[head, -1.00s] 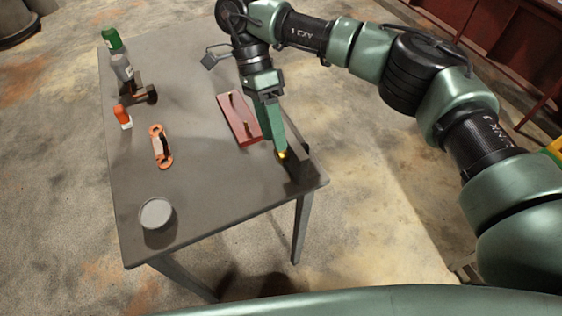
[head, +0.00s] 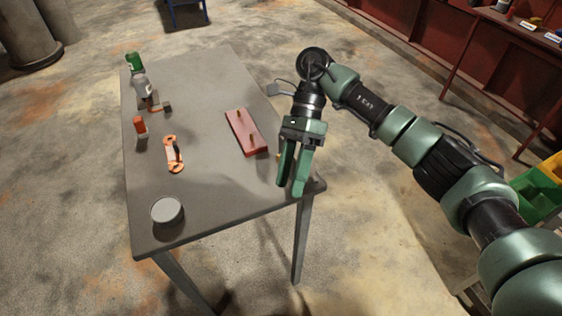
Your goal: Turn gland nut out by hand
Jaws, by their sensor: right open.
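My right gripper (head: 291,187) is open, its two green fingers pointing down over the near right corner of the grey table (head: 215,90). A small brass-coloured spot (head: 278,155) shows just left of the fingers; it may be part of the gland nut, but it is too small and covered to tell. I see nothing held between the fingers. My left gripper is not in view.
Further left are an orange-ended bracket (head: 173,154), a red-orange item (head: 140,126), a grey bottle (head: 141,86), a green-topped container (head: 133,62) and a round grey tin (head: 167,211). The table's middle is clear.

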